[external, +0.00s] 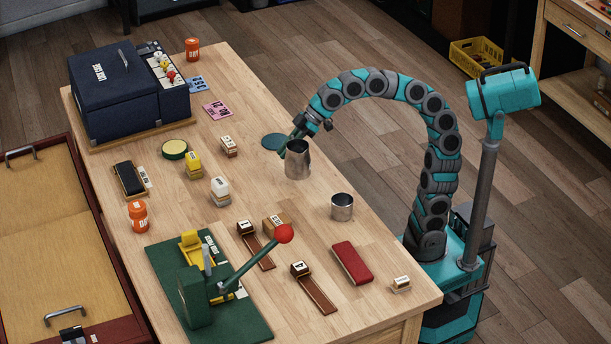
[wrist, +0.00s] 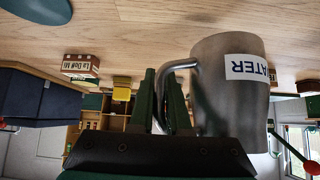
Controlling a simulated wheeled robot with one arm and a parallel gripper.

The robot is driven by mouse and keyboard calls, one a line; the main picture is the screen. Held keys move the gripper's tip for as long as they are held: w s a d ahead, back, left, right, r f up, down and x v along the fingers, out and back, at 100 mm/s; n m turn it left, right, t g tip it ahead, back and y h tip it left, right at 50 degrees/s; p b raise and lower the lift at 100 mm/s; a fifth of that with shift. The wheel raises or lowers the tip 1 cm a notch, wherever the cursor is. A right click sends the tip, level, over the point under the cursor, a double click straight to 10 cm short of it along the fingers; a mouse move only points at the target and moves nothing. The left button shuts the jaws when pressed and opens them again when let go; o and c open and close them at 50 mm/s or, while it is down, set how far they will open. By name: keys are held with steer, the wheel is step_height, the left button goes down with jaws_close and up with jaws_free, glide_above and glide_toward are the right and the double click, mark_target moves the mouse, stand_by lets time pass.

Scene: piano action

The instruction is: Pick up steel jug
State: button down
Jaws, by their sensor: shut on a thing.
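The steel jug (external: 298,162) is a grey metal vessel near the table's far right edge, beside a dark round coaster. In the wrist view the jug (wrist: 230,95) shows upside down, with a white label reading "WATER" and its handle (wrist: 172,66) towards the fingers. My gripper (external: 287,150) reaches the jug from its left side. In the wrist view my gripper's green fingers (wrist: 163,95) are shut on the jug's handle. The jug looks about upright. I cannot tell for sure whether its base touches the table.
A dark teal coaster (external: 273,141) lies just behind the jug. A smaller steel cup (external: 342,208) stands nearer my base. A red block (external: 352,263), wooden pieces and a green lever press (external: 196,296) fill the front. A blue case (external: 115,92) stands at the back left.

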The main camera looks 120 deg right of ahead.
steer(key=shift+s+a+r+b, duration=0.2)
steer(key=shift+s+a, duration=0.6)
steer(key=shift+s, duration=1.4)
steer(key=shift+s+a+r+b, duration=0.2)
steer(key=shift+s+a, duration=0.65)
steer(key=shift+s, duration=1.35)
steer(key=shift+s+a+r+b, duration=0.2)
steer(key=shift+s+a, duration=0.6)
steer(key=shift+s, duration=1.4)
steer(key=shift+s, duration=0.1)
